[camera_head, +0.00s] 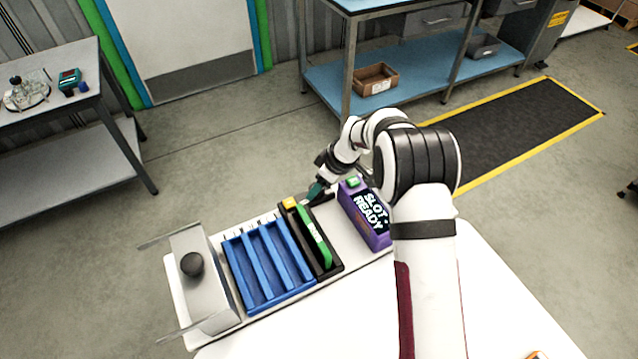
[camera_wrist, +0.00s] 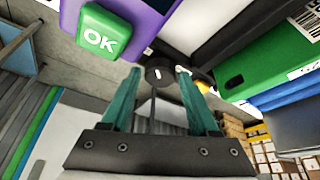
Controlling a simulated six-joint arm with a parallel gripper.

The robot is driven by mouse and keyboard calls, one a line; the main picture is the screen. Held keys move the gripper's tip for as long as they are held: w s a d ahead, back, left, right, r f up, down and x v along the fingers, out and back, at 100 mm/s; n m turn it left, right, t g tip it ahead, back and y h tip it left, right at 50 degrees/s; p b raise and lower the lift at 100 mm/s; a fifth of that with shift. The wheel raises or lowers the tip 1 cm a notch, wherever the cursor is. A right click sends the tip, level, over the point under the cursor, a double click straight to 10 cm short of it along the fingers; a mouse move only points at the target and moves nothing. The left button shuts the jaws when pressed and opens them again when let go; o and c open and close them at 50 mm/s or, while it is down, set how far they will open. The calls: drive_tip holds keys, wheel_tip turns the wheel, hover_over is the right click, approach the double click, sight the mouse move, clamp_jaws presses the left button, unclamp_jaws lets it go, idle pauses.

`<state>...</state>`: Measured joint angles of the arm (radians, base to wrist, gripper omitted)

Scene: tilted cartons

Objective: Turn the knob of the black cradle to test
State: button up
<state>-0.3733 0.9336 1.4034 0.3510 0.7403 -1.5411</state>
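The black cradle (camera_head: 333,268) stands on the white bench between a blue rack and a purple box, with a green piece (camera_head: 316,238) lying in it. The green piece also shows in the wrist view (camera_wrist: 262,68). The dark round knob (camera_wrist: 158,74), with a short white mark, shows in the wrist view; in the head view I cannot make it out. My gripper (camera_head: 316,190) is at the cradle's far end. In the wrist view its teal fingers (camera_wrist: 159,72) stand apart, one on each side of the knob. I cannot tell whether they touch it.
The purple box (camera_head: 352,217), whose screen reads "SLOT READY", stands close to the right of the cradle; its green OK button (camera_wrist: 103,33) is near my gripper. The blue rack (camera_head: 262,300) adjoins on the left. A grey bracket with a black ball knob (camera_head: 192,264) stands farther left.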

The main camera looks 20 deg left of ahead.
drive_tip(key=v, duration=1.5)
drive_tip(key=shift+d+r, duration=0.2)
drive_tip(key=shift+r, duration=0.15)
drive_tip(key=s+d+r+m+h, duration=0.1)
drive_tip(key=s+d+r+m, duration=0.2)
drive_tip(key=s+d+m, duration=0.3)
drive_tip(key=s+d+r+m, duration=0.4)
drive_tip(key=s, duration=0.5)
drive_tip(key=s+d+f+m, duration=0.1)
drive_tip(key=s+d+m, duration=0.1)
drive_tip(key=s, duration=0.4)
drive_tip(key=s+d+f+m+g+h, duration=0.1)
drive_tip(key=s+d+m, duration=0.1)
drive_tip(key=s+m, duration=0.3)
drive_tip(key=s+d+f+m, duration=0.1)
drive_tip(key=s+d+m, duration=0.1)
drive_tip(key=s, duration=0.4)
drive_tip(key=shift+s+d+m, duration=0.35)
drive_tip(key=shift+m, duration=0.45)
